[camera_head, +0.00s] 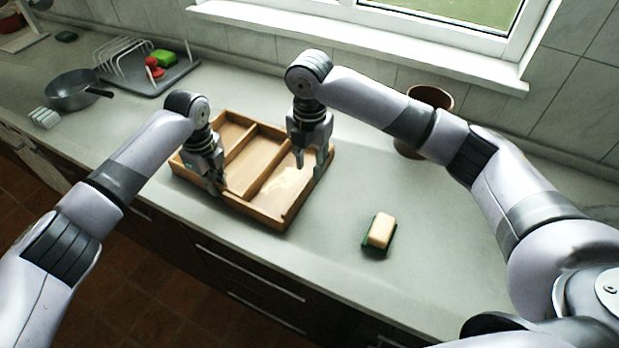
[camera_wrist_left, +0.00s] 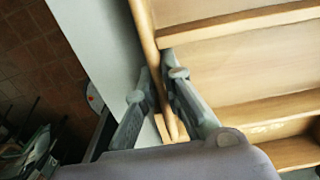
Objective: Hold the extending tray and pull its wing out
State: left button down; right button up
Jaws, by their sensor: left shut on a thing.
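The extending tray (camera_head: 256,212) is a light wooden box with several compartments, lying on the grey counter. My left gripper (camera_head: 214,187) is at the tray's front wall. In the left wrist view, its fingers (camera_wrist_left: 163,80) are on either side of that wooden wall (camera_wrist_left: 144,28), shut on it. My right gripper (camera_head: 311,172) is over the tray's right side, pointing down, with its fingers visibly apart. Whether its fingers touch the side wall is unclear. The arms hide parts of the tray's left and back edges.
A sponge on a green base (camera_head: 380,231) lies on the counter right of the tray. A brown pot (camera_head: 430,97) stands behind my right arm. A dish rack (camera_head: 125,62) and a pan (camera_head: 75,92) are at the left. The counter right of the tray is mostly clear.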

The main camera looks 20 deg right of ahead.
aim_at(310, 175)
notch_tip(310, 175, down, 6)
jog(key=shift+r, duration=0.1)
jog(key=shift+c, duration=0.2)
grip_shut()
dwell(0.3)
dwell(0.5)
